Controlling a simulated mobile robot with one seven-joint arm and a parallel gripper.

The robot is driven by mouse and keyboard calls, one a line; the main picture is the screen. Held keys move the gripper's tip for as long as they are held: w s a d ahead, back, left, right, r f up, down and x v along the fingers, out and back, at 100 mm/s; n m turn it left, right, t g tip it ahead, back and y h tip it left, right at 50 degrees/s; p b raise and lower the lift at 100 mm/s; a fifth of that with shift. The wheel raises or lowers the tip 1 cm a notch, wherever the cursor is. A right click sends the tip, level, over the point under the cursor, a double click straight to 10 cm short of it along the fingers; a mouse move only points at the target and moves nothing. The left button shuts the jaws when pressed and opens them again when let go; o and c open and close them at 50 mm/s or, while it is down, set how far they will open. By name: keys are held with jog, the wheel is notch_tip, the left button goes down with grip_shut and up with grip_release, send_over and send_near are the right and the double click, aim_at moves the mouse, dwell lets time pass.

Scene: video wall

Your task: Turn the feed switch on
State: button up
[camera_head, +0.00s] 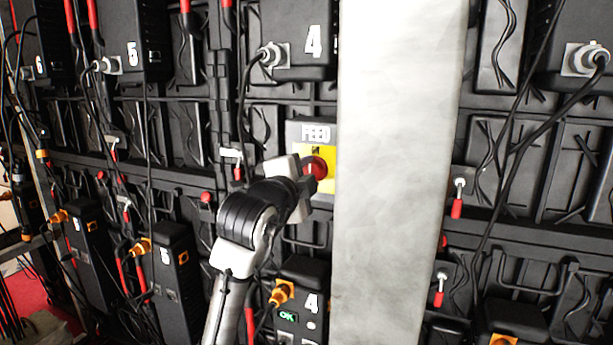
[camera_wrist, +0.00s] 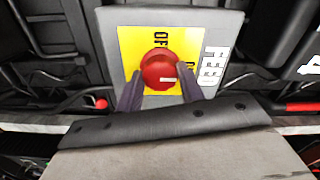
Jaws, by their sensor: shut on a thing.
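The feed switch is a red round knob (camera_head: 316,167) on a yellow plate in a grey box (camera_head: 291,130) marked FEED, left of a pale pillar. In the wrist view the knob (camera_wrist: 158,70) sits between the two fingers of my gripper (camera_wrist: 160,90), which is shut on it. A white mark on the knob points right in the wrist view, toward the FEED label (camera_wrist: 212,67). The letters OF show above the knob in that view; other lettering at its right is partly hidden. In the head view my gripper (camera_head: 308,175) hides part of the knob.
The pale pillar (camera_head: 395,170) stands close on the right. Black panel backs with hanging cables fill the wall. A black box marked 4 (camera_head: 300,40) is above, and another numbered 4 (camera_head: 303,300) with a green OK display is below.

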jog(key=o, duration=1)
jog(key=b+v, duration=0.2)
jog(key=v, duration=1.1)
jog(key=shift+s, duration=0.4)
jog(key=shift+a, duration=0.1)
